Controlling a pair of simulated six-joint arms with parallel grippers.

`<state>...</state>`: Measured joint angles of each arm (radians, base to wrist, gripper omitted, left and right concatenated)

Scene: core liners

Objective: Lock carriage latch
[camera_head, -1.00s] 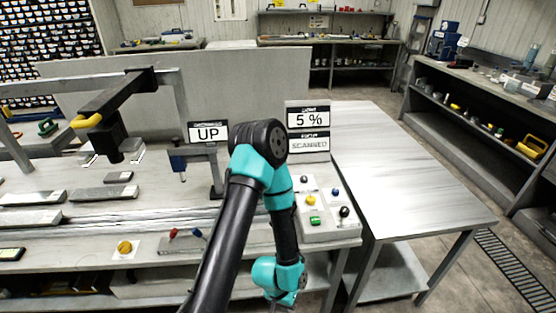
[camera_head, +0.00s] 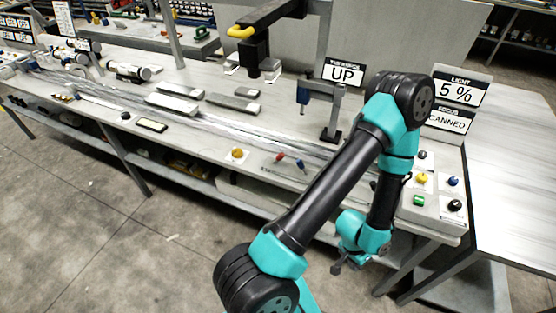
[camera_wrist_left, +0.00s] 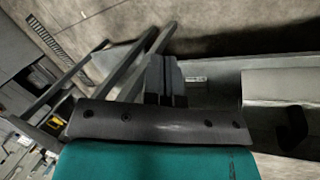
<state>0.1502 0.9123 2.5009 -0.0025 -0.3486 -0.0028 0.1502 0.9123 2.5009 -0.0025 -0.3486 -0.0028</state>
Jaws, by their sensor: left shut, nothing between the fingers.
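I cannot tell for sure which part is the carriage latch. A red-tipped lever (camera_head: 280,156) and a blue-tipped lever (camera_head: 301,164) stand on the bench's front edge, left of my arm. A yellow knob on a white plate (camera_head: 237,154) sits further left. My left gripper (camera_head: 338,269) hangs low in front of the bench, below and right of these levers, touching none of them. In the left wrist view its dark fingers (camera_wrist_left: 165,82) are together and empty. My right gripper is in neither view.
A control panel (camera_head: 430,205) with several coloured knobs and buttons lies right of my arm. Signs read "UP" (camera_head: 344,74) and "5 %" (camera_head: 458,91). Flat grey bars (camera_head: 232,104) lie along the bench. The floor (camera_head: 90,235) in front is clear.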

